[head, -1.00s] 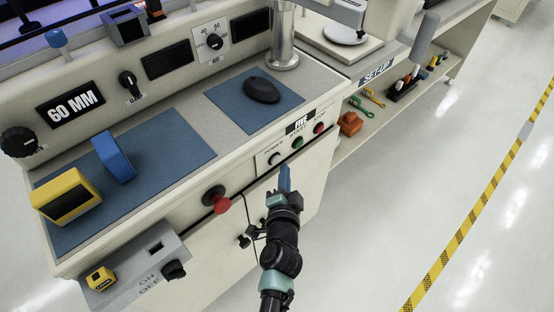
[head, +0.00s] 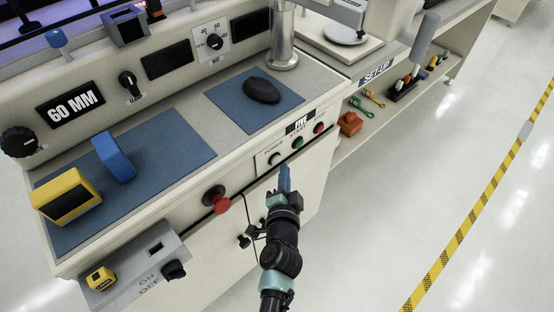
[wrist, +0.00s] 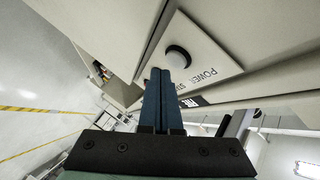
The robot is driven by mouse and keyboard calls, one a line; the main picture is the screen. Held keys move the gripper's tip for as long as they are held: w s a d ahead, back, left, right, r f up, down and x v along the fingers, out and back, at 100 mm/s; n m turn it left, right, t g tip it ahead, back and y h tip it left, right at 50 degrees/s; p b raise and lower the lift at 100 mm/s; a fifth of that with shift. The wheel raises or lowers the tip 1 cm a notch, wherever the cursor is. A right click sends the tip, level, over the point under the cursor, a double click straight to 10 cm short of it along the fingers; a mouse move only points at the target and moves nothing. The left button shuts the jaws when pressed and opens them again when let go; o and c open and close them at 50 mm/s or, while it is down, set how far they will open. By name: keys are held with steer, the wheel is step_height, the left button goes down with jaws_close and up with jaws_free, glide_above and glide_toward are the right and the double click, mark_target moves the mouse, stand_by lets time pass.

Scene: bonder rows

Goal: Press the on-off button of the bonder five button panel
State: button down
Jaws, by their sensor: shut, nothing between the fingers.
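The button panel (head: 309,139) under the "FIVE" label (head: 297,125) is on the bonder's front face. Its left button, marked POWER (head: 274,159), is pale in a dark ring. A green button (head: 297,143) and a red button (head: 319,128) lie to its right. My gripper (head: 285,168) is shut and empty, its blue fingers just in front of and slightly right of the POWER button in the head view. In the wrist view the POWER button (wrist: 178,57) is just beyond the fingertips (wrist: 161,72), slightly right, with a visible gap. I cannot tell the exact distance.
A red mushroom knob (head: 221,204) sticks out of the front left of my gripper. An ON/OFF switch box (head: 140,275) is at lower left. A black mouse (head: 262,90) lies on a blue mat above the panel. An open shelf is to the right; the floor is clear.

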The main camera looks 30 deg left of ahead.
steer(key=shift+a, duration=0.1)
steer(key=shift+w+a, duration=0.15)
steer(key=shift+a, duration=0.15)
steer(key=shift+w+a+p, duration=0.1)
steer(key=shift+a+p, duration=0.25)
steer(key=shift+a, duration=0.05)
stand_by(0.6)
stand_by(0.4)
steer(key=shift+s+d+b, duration=0.3)
steer(key=shift+d+b, duration=0.15)
steer(key=shift+d, duration=0.35)
steer(key=shift+d, duration=0.1)
steer(key=d+b, duration=0.1)
steer(key=s+d+b, duration=0.1)
steer(key=d, duration=0.1)
steer(key=d+b, duration=0.1)
steer(key=shift+s+d, duration=0.25)
steer(key=shift+s, duration=0.1)
